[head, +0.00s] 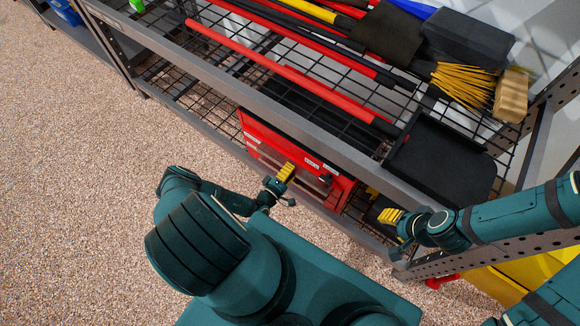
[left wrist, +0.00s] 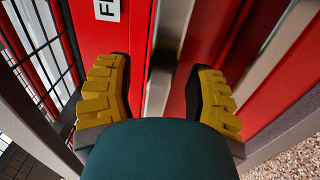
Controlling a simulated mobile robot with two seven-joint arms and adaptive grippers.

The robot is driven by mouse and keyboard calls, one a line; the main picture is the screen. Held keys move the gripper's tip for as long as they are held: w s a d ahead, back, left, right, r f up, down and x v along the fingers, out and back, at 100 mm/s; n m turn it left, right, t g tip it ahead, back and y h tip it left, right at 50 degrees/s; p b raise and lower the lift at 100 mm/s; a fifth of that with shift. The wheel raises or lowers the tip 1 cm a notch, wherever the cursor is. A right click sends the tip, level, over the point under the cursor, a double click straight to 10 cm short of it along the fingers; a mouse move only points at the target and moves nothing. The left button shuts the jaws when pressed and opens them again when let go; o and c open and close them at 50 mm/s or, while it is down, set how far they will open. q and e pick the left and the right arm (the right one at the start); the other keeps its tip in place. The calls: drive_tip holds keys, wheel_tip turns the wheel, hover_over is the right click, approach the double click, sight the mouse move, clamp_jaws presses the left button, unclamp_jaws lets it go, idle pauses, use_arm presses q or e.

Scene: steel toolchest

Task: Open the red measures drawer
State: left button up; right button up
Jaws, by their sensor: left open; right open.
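The red steel toolchest (head: 262,136) sits on the lower wire shelf, with white labels on its drawer fronts. The label wording is too small to read in the head view. My left gripper (head: 285,175) is in front of the chest. In the left wrist view its yellow fingers (left wrist: 160,98) are open, spread to either side of a silver drawer edge strip (left wrist: 160,75). A red drawer front (left wrist: 97,50) with a partly cut-off label starting with "F" is beside it. I cannot tell whether the fingers touch. My right gripper (head: 390,217) is open and empty, right of the chest.
The upper wire shelf above the chest holds long red handles (head: 290,75), a yellow-bristled broom (head: 465,84) and a black dustpan (head: 440,158). The grey shelf beam (head: 215,95) runs close above the chest. Speckled floor (head: 80,180) is clear at left.

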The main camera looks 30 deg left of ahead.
use_arm(q)
drive_tip(key=shift+w, duration=0.1)
clamp_jaws()
idle(0.3)
